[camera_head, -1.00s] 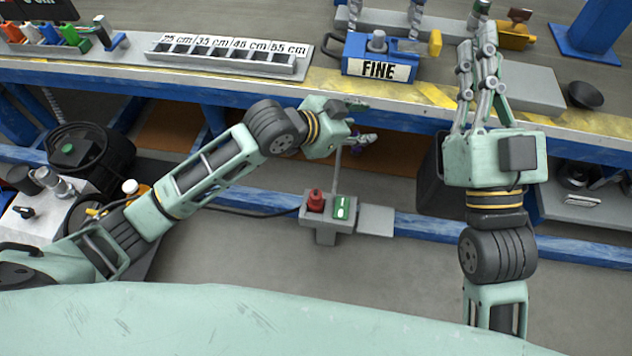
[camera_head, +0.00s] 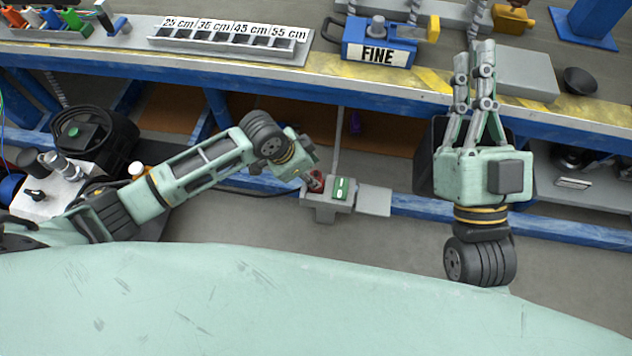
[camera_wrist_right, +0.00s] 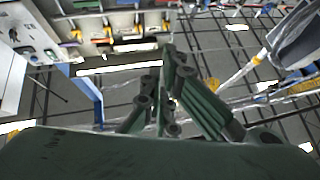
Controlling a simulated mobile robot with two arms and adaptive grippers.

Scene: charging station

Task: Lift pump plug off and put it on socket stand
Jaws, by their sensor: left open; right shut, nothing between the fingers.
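A small grey stand (camera_head: 325,213) in front of the blue beam carries a red plug-like piece (camera_head: 316,186) and a green switch block (camera_head: 341,189). I take the red piece for the pump plug, but no label shows on it. My left gripper (camera_head: 313,182) is open and right at the red piece, partly covering it. I cannot tell whether its fingers are around the piece or only beside it. My right gripper (camera_head: 474,62) is shut and empty, pointing up over the bench edge; its fingers also show in the right wrist view (camera_wrist_right: 172,75).
The bench's yellow-striped edge (camera_head: 385,83) runs across behind. On it are a blue box marked FINE (camera_head: 377,54) and a grey length gauge (camera_head: 230,40). A black bin (camera_head: 425,165) stands behind my right gripper. A black coil (camera_head: 95,140) lies at left. The floor before the stand is clear.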

